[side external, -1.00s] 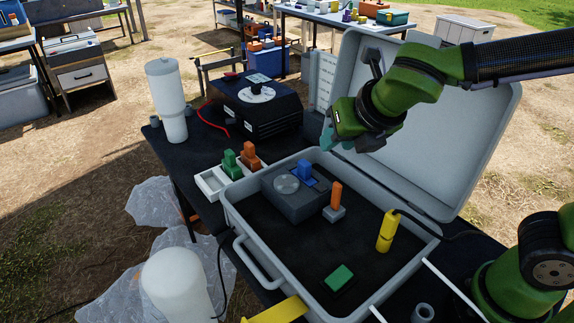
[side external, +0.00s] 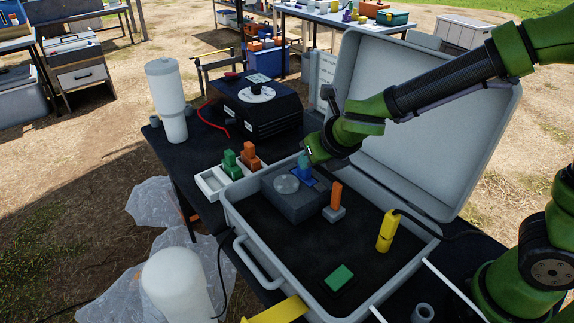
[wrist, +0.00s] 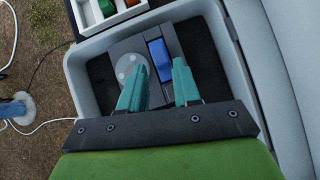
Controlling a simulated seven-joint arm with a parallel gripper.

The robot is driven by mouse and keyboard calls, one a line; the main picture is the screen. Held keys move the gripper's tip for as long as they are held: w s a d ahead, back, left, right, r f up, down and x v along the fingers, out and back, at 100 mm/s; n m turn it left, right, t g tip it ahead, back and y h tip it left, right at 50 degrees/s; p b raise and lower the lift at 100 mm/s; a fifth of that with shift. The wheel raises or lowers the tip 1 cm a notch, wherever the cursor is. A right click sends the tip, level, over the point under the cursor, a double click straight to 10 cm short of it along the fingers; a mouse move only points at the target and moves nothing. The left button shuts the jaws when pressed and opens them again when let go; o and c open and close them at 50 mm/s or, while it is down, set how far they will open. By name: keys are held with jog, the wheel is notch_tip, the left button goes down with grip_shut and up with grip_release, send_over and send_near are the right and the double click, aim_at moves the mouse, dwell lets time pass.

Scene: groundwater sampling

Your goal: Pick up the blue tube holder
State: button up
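The blue tube holder (side external: 306,173) stands on the dark grey block (side external: 292,203) inside the open grey case (side external: 262,268). In the wrist view the blue holder (wrist: 158,52) lies just ahead of and between my teal fingertips. My gripper (side external: 306,158) points down at the holder, and its fingertips overlap the holder's top in the side view. In the wrist view my gripper (wrist: 161,66) is open, with a clear gap between the fingers. I cannot tell whether a finger touches the holder.
An orange piece (side external: 335,195) stands close to the grey block. A yellow cylinder (side external: 386,231) and a green block (side external: 340,277) are farther off in the case. A white tray (side external: 211,182) with green and orange holders stands beside it. The raised lid (side external: 430,130) is behind my arm.

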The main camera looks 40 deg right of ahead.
aim_at(304, 178)
jog(key=x, duration=0.4)
jog(key=shift+w+f, duration=0.2)
jog(key=shift+f, duration=0.15)
grip_shut()
